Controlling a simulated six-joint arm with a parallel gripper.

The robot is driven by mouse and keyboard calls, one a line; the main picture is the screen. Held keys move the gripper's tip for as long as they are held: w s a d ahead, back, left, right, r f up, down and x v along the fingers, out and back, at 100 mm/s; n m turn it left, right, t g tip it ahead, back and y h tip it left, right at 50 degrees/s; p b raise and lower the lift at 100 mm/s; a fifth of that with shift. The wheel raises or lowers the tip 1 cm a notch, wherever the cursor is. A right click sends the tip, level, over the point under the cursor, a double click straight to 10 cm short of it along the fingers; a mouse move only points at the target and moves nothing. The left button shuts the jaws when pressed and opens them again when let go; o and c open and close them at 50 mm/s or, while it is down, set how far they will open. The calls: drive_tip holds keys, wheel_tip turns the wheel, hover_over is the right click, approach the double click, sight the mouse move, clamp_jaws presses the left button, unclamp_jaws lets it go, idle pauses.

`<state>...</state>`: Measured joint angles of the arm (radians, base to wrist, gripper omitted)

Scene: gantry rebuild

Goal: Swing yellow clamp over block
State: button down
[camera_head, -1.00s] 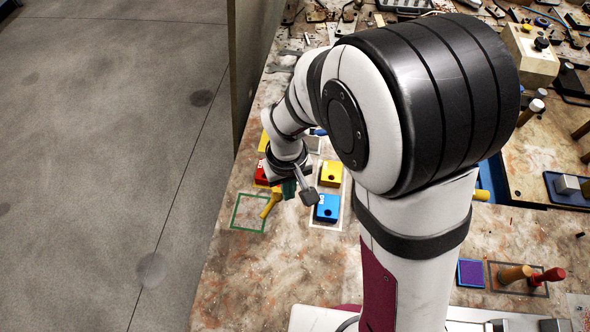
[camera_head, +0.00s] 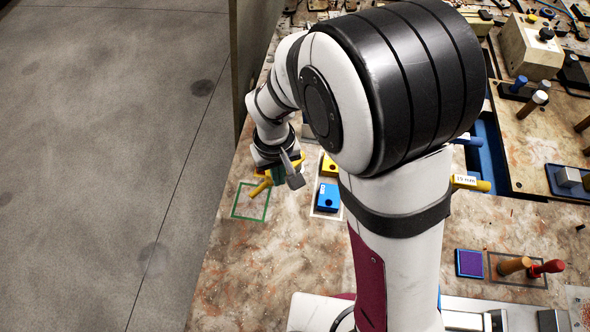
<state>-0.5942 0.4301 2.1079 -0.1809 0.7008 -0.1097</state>
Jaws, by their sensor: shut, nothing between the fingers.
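The yellow clamp shows as a short yellow bar (camera_head: 260,188) at the green outlined square, partly hidden by my gripper. A yellow piece also shows beside the wrist; I cannot tell if it belongs to the clamp. My gripper (camera_head: 280,178) points down just right of the bar. It is shut and empty; whether it touches the bar is unclear. A blue block (camera_head: 328,198) and a yellow block (camera_head: 329,167) with a dark hole sit to its right, in a white outline. I cannot tell which block lies under the clamp.
The green outlined square (camera_head: 238,212) lies near the worn table's left edge. Table front of the gripper is clear.

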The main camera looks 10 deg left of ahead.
sight(268, 172)
drive_tip(key=shift+a, duration=0.1)
drive_tip(key=shift+w+a, duration=0.3)
drive_tip(key=shift+a, duration=0.35)
drive_tip(key=shift+w+a, duration=0.4)
drive_tip(key=shift+a, duration=0.15)
drive_tip(key=shift+w, duration=0.1)
drive_tip(key=shift+w+a, duration=0.4)
drive_tip(key=shift+a, duration=0.1)
drive_tip(key=shift+w, duration=0.1)
